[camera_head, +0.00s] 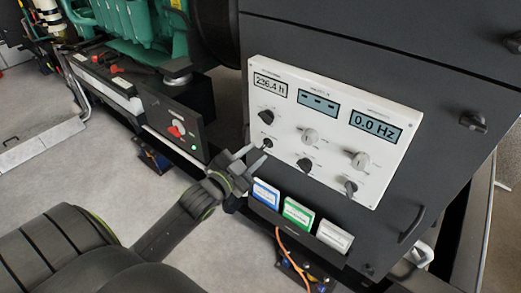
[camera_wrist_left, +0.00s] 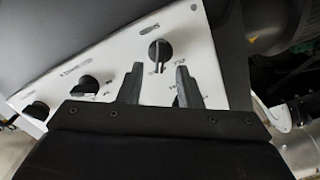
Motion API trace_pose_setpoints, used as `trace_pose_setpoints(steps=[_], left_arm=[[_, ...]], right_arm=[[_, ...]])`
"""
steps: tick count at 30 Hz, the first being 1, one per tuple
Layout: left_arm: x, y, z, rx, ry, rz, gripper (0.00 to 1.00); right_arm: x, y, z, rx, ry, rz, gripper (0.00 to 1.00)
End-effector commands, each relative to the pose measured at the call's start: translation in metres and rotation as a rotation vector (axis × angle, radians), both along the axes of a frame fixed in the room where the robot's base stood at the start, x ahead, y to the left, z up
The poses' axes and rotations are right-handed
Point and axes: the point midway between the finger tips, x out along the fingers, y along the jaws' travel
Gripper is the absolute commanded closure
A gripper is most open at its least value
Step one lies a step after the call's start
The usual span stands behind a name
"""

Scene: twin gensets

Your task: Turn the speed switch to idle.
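The white control panel (camera_head: 330,120) carries dark and grey rotary switches; their labels are too small to read, so I cannot tell which is the speed switch. My left gripper (camera_head: 252,158) is at the panel's lower left, beside the lower-left switch (camera_head: 266,144). In the left wrist view my left gripper (camera_wrist_left: 160,85) is open, its two fingers apart and pointing at a dark switch (camera_wrist_left: 159,52). That switch lies just beyond the fingertips, in line with the gap between them; contact cannot be seen. My right gripper is not in view.
Other dark switches (camera_wrist_left: 88,86) sit along the panel. Displays read 236.4 h (camera_head: 270,87) and 0.0 Hz (camera_head: 376,126). Below is a holder with blue, green (camera_head: 298,213) and white items. A handle (camera_head: 411,224) is at the right. A green engine (camera_head: 140,25) stands behind left.

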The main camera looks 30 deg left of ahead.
Motion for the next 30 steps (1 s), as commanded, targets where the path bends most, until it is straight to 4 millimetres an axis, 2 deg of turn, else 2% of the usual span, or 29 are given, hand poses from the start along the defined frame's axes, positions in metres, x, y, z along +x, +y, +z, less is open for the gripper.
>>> trace_pose_setpoints(steps=[3, 7, 18, 20, 26, 30], left_arm=[[0.017, -0.001, 0.001, -0.002, -0.001, 0.0, 0.68], [0.028, -0.002, 0.0, -0.001, 0.0, 0.0, 0.68], [0.033, -0.003, 0.0, -0.001, 0.001, 0.0, 0.68], [0.033, -0.003, 0.0, -0.001, 0.001, 0.0, 0.73], [0.033, -0.003, 0.0, 0.0, 0.001, 0.001, 1.0], [0.032, -0.003, 0.0, -0.001, 0.001, 0.0, 1.0]], right_arm=[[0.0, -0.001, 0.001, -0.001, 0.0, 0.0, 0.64], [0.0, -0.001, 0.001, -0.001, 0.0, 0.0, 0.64], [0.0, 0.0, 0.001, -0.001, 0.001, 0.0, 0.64], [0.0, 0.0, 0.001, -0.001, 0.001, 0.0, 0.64], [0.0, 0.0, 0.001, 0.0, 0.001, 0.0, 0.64], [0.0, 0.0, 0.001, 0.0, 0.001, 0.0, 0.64]])
